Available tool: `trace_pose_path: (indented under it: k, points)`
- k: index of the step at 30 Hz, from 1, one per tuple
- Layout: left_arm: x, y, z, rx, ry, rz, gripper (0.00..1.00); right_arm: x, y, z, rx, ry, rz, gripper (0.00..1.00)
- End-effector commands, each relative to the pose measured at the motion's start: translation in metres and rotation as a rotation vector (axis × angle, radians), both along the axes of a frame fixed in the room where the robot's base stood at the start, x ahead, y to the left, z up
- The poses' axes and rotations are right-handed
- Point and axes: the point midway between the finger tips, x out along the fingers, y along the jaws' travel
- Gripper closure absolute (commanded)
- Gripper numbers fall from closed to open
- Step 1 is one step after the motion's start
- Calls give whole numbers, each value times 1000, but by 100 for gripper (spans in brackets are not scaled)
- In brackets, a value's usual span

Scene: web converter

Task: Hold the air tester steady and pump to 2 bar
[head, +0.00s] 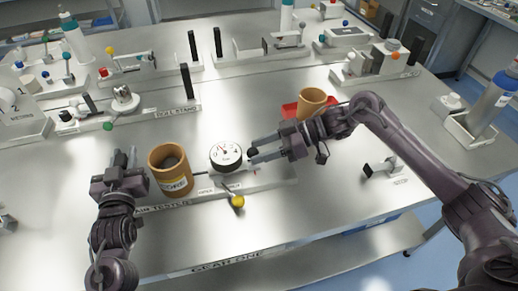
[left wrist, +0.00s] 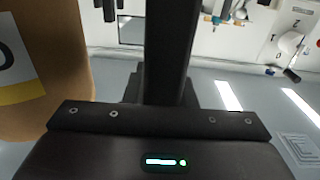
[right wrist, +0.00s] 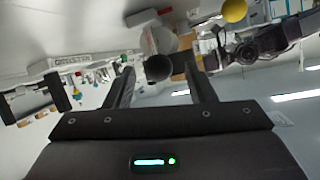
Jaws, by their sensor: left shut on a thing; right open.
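The air tester (head: 262,187) is a long pale base lying across the middle of the table. It carries a tan labelled cylinder (head: 170,172) and a round white gauge (head: 225,151); the dial reading is too small to tell. A lever with a yellow ball (head: 237,202) sticks out in front. My left gripper (head: 125,158) is shut beside the tan cylinder, on a dark part at the tester's left end, mostly hidden by the fingers. My right gripper (head: 256,149) is open right of the gauge. In the right wrist view a black ball knob (right wrist: 158,68) shows between its fingers.
Several fixtures line the table's back and left. A bottle in a holder (head: 494,97) stands at right, and a small bracket (head: 382,168) nearer. The table's front is clear.

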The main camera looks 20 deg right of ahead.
Motion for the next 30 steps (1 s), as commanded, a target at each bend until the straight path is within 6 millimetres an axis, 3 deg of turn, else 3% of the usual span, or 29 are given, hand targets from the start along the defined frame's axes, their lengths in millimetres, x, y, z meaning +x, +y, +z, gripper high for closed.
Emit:
trace_pose_path:
  k: [1,12,24,30]
  points:
    - [-2,-2,-14,2,30,-5,100,1,4,-3,1,0,1,50]
    - [-2,-2,-14,2,30,-5,100,2,9,-5,0,1,-1,50]
    - [-2,-2,-14,2,30,-4,100,1,9,-5,0,0,1,100]
    - [-1,-2,-14,2,30,-4,100,1,4,-5,-1,1,0,100]
